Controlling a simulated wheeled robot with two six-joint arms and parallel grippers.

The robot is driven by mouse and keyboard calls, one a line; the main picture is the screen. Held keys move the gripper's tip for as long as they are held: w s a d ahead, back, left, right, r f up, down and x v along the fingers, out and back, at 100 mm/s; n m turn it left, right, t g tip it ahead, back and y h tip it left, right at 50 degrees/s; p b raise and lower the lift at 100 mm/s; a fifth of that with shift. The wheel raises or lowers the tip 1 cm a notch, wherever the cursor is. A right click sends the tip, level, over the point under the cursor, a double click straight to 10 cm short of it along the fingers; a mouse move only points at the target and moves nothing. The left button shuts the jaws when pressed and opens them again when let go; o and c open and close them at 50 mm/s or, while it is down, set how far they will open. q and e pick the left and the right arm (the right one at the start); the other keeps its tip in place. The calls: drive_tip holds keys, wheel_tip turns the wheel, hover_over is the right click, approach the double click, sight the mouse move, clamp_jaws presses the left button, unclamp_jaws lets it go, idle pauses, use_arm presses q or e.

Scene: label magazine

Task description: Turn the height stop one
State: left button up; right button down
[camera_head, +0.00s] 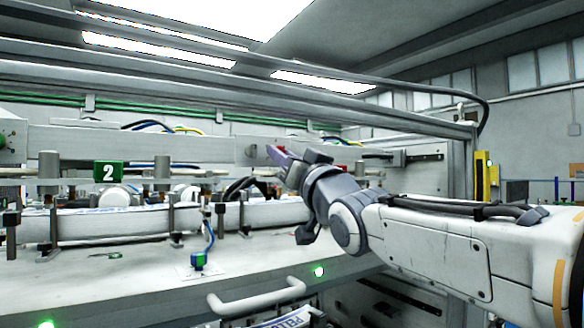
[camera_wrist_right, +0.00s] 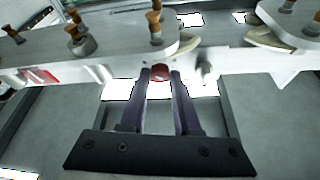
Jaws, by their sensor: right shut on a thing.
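My right gripper (camera_head: 276,153) reaches in from the right to the front of the grey rail of the machine. In the right wrist view my right gripper (camera_wrist_right: 159,74) has its two dark fingers on either side of a small round red knob (camera_wrist_right: 157,71), shut on it. The knob sits on the front face of a pale metal bar (camera_wrist_right: 112,66); I take it for the height stop. In the head view the knob is hidden by the fingers or too small to tell. My left gripper is not in view.
A green sign with a 2 (camera_head: 109,172) stands left on the machine. Several posts and clamps line the grey table (camera_head: 120,262). A white handle (camera_head: 256,297) is at its front. Several copper-coloured fittings (camera_wrist_right: 153,22) stand above the bar.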

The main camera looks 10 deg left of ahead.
drive_tip(key=m+h, duration=0.1)
drive_tip(key=m, duration=0.1)
drive_tip(key=shift+s+a+m+t, duration=0.1)
drive_tip(key=shift+a+m+t, duration=0.05)
drive_tip(key=shift+m+t, duration=0.2)
drive_tip(key=shift+r+m+h, duration=0.1)
drive_tip(key=shift+m+h, duration=0.3)
drive_tip(key=shift+m, duration=0.35)
drive_tip(key=m+h+p, duration=0.1)
drive_tip(key=m+p, duration=0.1)
drive_tip(key=m+h+p, duration=0.1)
drive_tip(key=m+p, duration=0.1)
drive_tip(key=m+h+p, duration=0.1)
drive_tip(key=m+p, duration=0.1)
drive_tip(key=shift+s+r+m+t+p, duration=0.1)
drive_tip(key=shift+r+m+t+p, duration=0.15)
drive_tip(key=shift+r+m+p, duration=0.05)
drive_tip(key=shift+f+m+h+p, duration=0.15)
drive_tip(key=shift+m+h+p, duration=0.45)
drive_tip(key=shift+m+p, duration=0.7)
drive_tip(key=c, duration=0.6)
unclamp_jaws()
drive_tip(key=shift+s, duration=0.1)
